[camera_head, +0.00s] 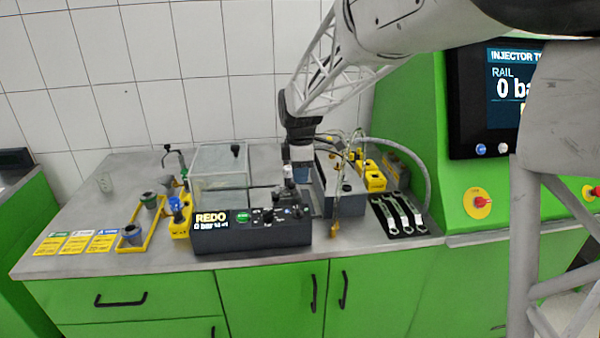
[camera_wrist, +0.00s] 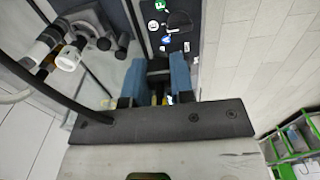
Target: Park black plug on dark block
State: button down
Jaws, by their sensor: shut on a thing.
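My gripper (camera_head: 301,178) hangs low over the bench, behind the right part of the dark control box. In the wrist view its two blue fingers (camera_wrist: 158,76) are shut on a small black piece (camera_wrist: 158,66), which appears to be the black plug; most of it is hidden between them. In the head view the plug cannot be made out. A dark grey block (camera_head: 348,192) stands just right of my gripper; I take it for the dark block. Whether the plug touches anything is not clear.
The control box (camera_head: 250,238) with a REDO display stands in front, with a clear-walled case (camera_head: 219,167) behind it. Pale fittings (camera_wrist: 66,56) and a dark hose lie close left in the wrist view. Wrenches (camera_head: 404,213) lie right; yellow trays (camera_head: 140,232) stand left.

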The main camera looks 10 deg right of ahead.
dwell(0.3)
jog(key=w+d, duration=0.2)
jog(key=d, duration=0.3)
jog(key=w+d+f, duration=0.1)
jog(key=w+d, duration=0.1)
jog(key=d, duration=0.3)
jog(key=w+d+f, duration=0.1)
jog(key=w+d, duration=0.2)
jog(key=d, duration=0.2)
jog(key=shift+d, duration=0.35)
jog(key=shift+f, duration=0.15)
jog(key=shift+f, duration=2)
jog(key=shift+f, duration=0.7)
dwell(1.2)
jog(key=c, duration=0.9)
grip_release()
jog(key=shift+r, duration=0.1)
